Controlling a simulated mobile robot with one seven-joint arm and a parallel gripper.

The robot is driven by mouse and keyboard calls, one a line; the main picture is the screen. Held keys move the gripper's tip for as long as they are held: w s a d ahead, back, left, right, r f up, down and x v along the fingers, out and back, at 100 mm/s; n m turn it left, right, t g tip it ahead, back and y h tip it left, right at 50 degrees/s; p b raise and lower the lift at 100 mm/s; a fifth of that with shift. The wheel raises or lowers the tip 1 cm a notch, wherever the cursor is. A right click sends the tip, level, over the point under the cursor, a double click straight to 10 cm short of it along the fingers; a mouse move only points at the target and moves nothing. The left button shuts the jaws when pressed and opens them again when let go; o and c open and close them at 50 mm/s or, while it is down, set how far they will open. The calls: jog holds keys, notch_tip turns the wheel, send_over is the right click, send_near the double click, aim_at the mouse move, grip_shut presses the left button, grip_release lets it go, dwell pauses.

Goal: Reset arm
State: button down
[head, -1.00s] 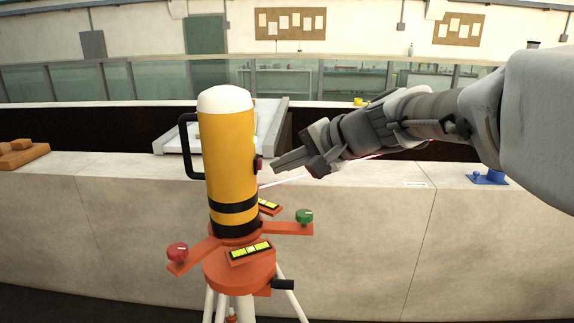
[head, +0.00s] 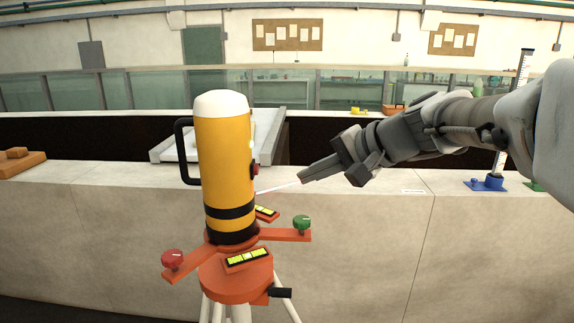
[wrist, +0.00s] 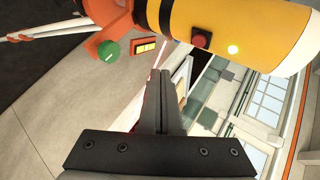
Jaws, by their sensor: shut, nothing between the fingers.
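My gripper (head: 303,176) is shut and empty. In the head view it points left and slightly down, to the right of a yellow cylindrical instrument (head: 226,160) with a white top and black bands, with a gap between them. The instrument stands upright on an orange base (head: 236,284) on a tripod. In the wrist view my shut fingers (wrist: 163,82) point toward the instrument's body (wrist: 235,28). A dark red button (wrist: 201,39) and a bright yellow spot show on its side.
The base arms carry a red knob (head: 172,259) and a green knob (head: 301,222). A thin light rod or beam runs between instrument and gripper. Behind is a pale stone wall (head: 350,240). A blue stand (head: 487,184) with a graduated staff is on its top at right.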

jog(key=s+d+f+n+h, duration=0.3)
jog(key=s+d+f+h, duration=0.1)
jog(key=s, duration=0.7)
jog(key=s+d+f+n+g+h, duration=0.1)
jog(key=s+d+f+h, duration=0.4)
jog(key=s, duration=0.7)
notch_tip(320, 180, down, 4)
jog(key=shift+d+r+n, duration=0.1)
jog(key=shift+d+n, duration=0.8)
jog(key=shift+d, duration=0.15)
